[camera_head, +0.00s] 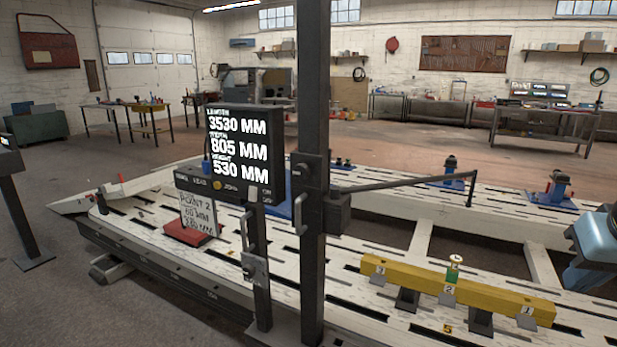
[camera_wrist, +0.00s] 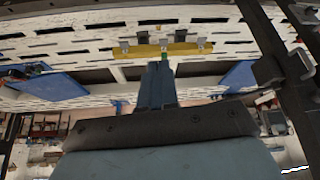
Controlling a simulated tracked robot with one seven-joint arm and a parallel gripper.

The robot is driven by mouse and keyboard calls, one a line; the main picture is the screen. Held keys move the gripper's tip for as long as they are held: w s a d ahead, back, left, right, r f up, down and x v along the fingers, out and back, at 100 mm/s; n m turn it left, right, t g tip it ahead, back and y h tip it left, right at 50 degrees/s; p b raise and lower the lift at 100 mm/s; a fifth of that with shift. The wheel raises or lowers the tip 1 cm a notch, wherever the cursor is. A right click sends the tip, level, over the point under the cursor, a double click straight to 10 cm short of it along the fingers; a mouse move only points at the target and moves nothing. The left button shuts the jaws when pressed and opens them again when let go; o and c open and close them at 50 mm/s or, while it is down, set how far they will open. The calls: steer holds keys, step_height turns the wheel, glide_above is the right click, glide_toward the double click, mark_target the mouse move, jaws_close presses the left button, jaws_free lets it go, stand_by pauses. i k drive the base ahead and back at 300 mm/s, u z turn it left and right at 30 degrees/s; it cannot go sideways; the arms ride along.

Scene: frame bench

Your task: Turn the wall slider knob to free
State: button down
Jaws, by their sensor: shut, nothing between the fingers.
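A dark upright post (camera_head: 315,90) stands in the middle of the head view. A dark slider block (camera_head: 307,185) sits on it, with a thin arm reaching right and ending in a down-turned tip. A small round part on the block's upper face may be the knob; its setting is too small to read. In the wrist view, which looks upside down, a dark post with a block (camera_wrist: 268,68) shows at the right edge; I cannot tell its knob there. My gripper (camera_wrist: 158,66) is shut and empty, well apart from that post. Its fingertips are not in the head view.
A display panel (camera_head: 238,145) on a stand reads 3530, 805 and 530 MM. A white slotted bench (camera_head: 330,275) fills the floor behind the posts. Grey floor is open at left.

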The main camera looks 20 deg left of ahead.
mark_target(301, 172)
steer(key=z, duration=0.4)
steer(key=i, duration=0.15)
steer(key=u, duration=2.75)
steer(key=k, duration=0.75)
steer(key=z, duration=0.8)
steer(key=i, duration=0.9)
steer(key=z, duration=0.05)
